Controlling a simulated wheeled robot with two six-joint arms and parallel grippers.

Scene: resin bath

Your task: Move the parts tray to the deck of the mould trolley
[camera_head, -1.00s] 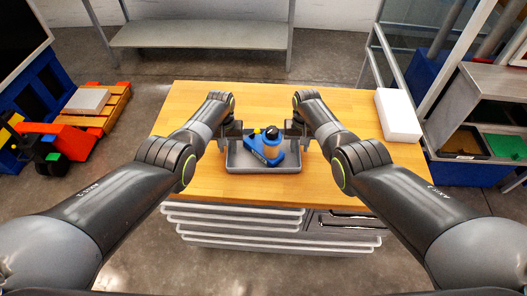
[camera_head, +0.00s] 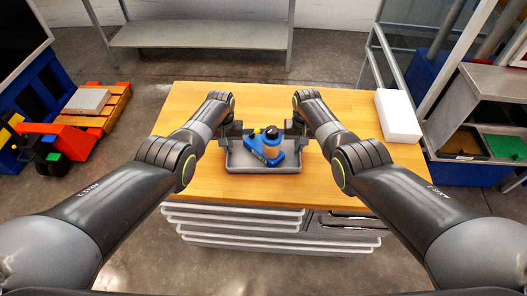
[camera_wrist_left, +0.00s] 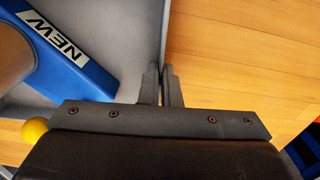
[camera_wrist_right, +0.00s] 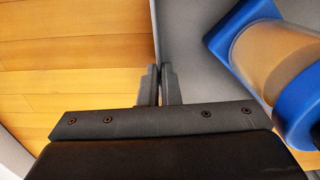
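The parts tray (camera_head: 239,160) is a shallow grey tray on the wooden bench top (camera_head: 190,105). A blue part (camera_head: 262,156) with a tan cylinder and a black knob lies in it. My left gripper (camera_head: 231,138) is at the tray's left wall, and my right gripper (camera_head: 297,138) is at its right wall. In the left wrist view the fingers (camera_wrist_left: 161,85) are closed on the thin tray wall. In the right wrist view the fingers (camera_wrist_right: 158,85) are closed on the opposite wall. An orange-red trolley (camera_head: 70,138) with a wooden deck (camera_head: 112,112) stands on the floor at the left.
A grey slab (camera_head: 87,101) lies on the wooden deck. A white block (camera_head: 398,115) lies at the bench's right end. A grey shelf unit (camera_head: 495,85) with bins stands at the right, and a long shelf (camera_head: 200,35) behind. Floor shows between the bench and the trolley.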

